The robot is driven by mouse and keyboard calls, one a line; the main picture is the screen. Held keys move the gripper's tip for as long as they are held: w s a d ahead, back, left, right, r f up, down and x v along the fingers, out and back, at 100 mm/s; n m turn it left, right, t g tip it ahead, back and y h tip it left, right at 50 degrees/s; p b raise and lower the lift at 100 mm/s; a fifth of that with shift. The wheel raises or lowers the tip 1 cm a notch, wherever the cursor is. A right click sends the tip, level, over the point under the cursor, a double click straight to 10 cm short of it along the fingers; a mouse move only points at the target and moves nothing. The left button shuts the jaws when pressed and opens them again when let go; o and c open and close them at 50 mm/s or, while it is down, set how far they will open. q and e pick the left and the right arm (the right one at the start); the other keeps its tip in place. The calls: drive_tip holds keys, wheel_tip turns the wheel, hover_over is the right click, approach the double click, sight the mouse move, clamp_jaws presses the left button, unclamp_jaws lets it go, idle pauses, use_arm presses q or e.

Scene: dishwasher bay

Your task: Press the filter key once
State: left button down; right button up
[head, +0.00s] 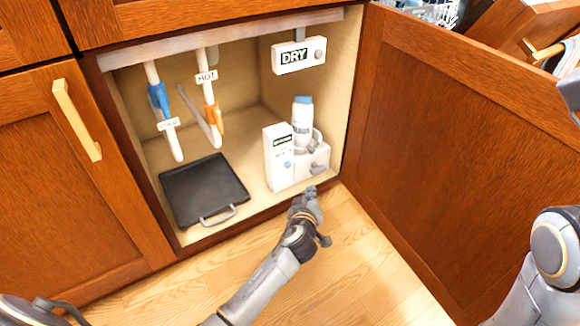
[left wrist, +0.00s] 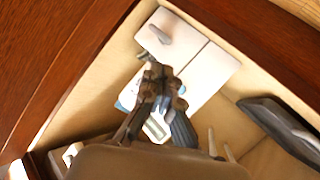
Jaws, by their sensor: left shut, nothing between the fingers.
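A white box unit (head: 278,172) stands on the right part of the cabinet floor, with a dark label (head: 283,138) too small to read and a small blue round key (head: 287,164) on its front. I cannot tell for sure that this is the filter key. My left gripper (head: 311,191) is shut and empty, just in front of the unit at the cabinet's front edge, apart from the blue key. In the left wrist view the shut left gripper (left wrist: 157,78) stands before white housings (left wrist: 207,75) and covers part of them. My right gripper is out of view.
A white bottle (head: 302,118) with a blue cap stands behind the unit, beside a housing with a grey knob (head: 317,169). A black tray (head: 203,190) lies at left. Pipes with blue (head: 158,98) and orange (head: 216,120) valves hang above. An open door (head: 450,150) bounds the right.

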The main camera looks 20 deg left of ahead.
use_arm(q)
drive_tip(key=shift+w, duration=0.1)
drive_tip(key=w+a, duration=0.5)
drive_tip(key=a, duration=0.2)
drive_tip(key=shift+w, duration=0.15)
idle(1.5)
drive_tip(key=shift+w+a, duration=0.25)
drive_tip(key=shift+a, duration=0.05)
drive_tip(key=shift+w+a, duration=0.3)
drive_tip(key=shift+a, duration=0.05)
idle(0.9)
drive_tip(key=shift+s+d+r, duration=0.1)
drive_tip(key=shift+s+d, duration=0.45)
drive_tip(key=shift+d, duration=0.1)
drive_tip(key=shift+d, duration=0.15)
drive_tip(key=shift+s+d, duration=1.55)
drive_tip(key=shift+d, duration=0.3)
